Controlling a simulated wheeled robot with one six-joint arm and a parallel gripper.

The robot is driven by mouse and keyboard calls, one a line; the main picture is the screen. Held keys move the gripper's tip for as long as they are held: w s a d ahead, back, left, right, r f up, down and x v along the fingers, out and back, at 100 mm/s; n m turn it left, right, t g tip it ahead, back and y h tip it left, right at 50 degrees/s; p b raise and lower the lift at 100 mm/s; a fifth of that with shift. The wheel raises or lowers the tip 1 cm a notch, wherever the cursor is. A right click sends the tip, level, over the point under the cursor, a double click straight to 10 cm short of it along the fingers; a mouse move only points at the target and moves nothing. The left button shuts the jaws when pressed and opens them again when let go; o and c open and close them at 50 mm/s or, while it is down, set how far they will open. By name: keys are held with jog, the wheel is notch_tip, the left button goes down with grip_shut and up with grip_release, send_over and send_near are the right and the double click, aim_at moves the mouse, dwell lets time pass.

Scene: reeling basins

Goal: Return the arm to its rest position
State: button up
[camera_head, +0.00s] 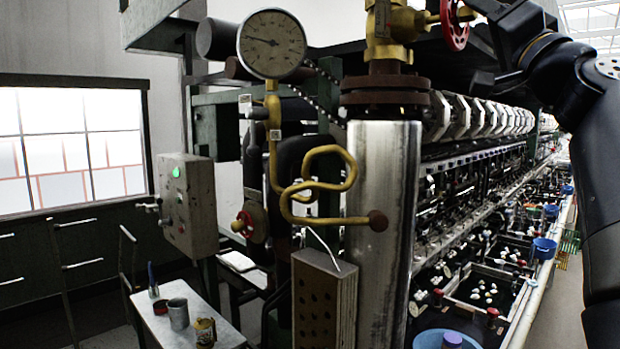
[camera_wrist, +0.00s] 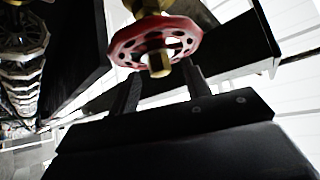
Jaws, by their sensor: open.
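My gripper (camera_wrist: 160,92) is open in the wrist view, with its two dark fingers apart. A red handwheel (camera_wrist: 155,40) with a brass hub stands just beyond the fingertips, and nothing shows held between them. In the head view the same red handwheel (camera_head: 455,24) sits on a brass valve (camera_head: 390,30) above a steel column. My black arm fills the right side of the head view and bends toward the wheel at the top. Whether a fingertip touches the wheel rim cannot be told.
A round gauge (camera_head: 272,44) and curled yellow pipe (camera_head: 320,185) stand left of the steel column (camera_head: 385,230). A grey control box (camera_head: 187,205) and a small table (camera_head: 222,334) with cans are further left. Basins run back along the right. A dark beam (camera_wrist: 235,50) lies behind the wheel.

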jog(key=shift+w+d+f+n+g+y+b, duration=0.15)
jog(key=shift+n+g+y, duration=0.35)
jog(key=shift+n+y, duration=1.5)
jog(key=shift+w+d+r+n+g+y+b, duration=0.15)
jog(key=shift+n+g+y, duration=0.35)
jog(key=shift+n+y, duration=1.5)
jog(key=shift+f, duration=0.15)
